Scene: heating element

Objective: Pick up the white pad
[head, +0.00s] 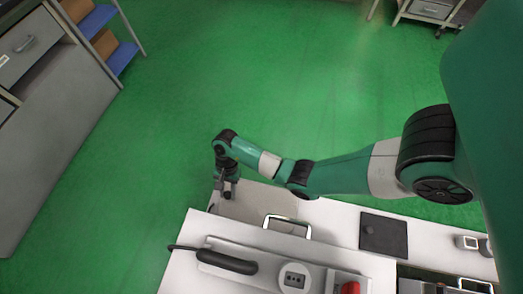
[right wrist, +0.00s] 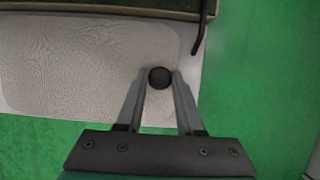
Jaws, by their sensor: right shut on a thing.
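The white pad (right wrist: 80,65) is a pale textured sheet with rounded corners, filling the left of the right wrist view. A dark round knob (right wrist: 159,78) stands near its right end. My right gripper (right wrist: 160,80) is shut on this knob, one finger on each side. In the head view my right gripper (head: 228,190) points down over the left end of the pale pad (head: 258,206), at the far left of the white bench. I cannot tell whether the pad touches the bench. My left gripper is not in view.
A dark square pad with a knob (head: 383,235) lies on the white bench (head: 335,222) to the right. A nearer white unit carries a black handle (head: 227,262), a socket (head: 293,280) and a red knob (head: 350,287). Green floor (head: 250,70) is open beyond.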

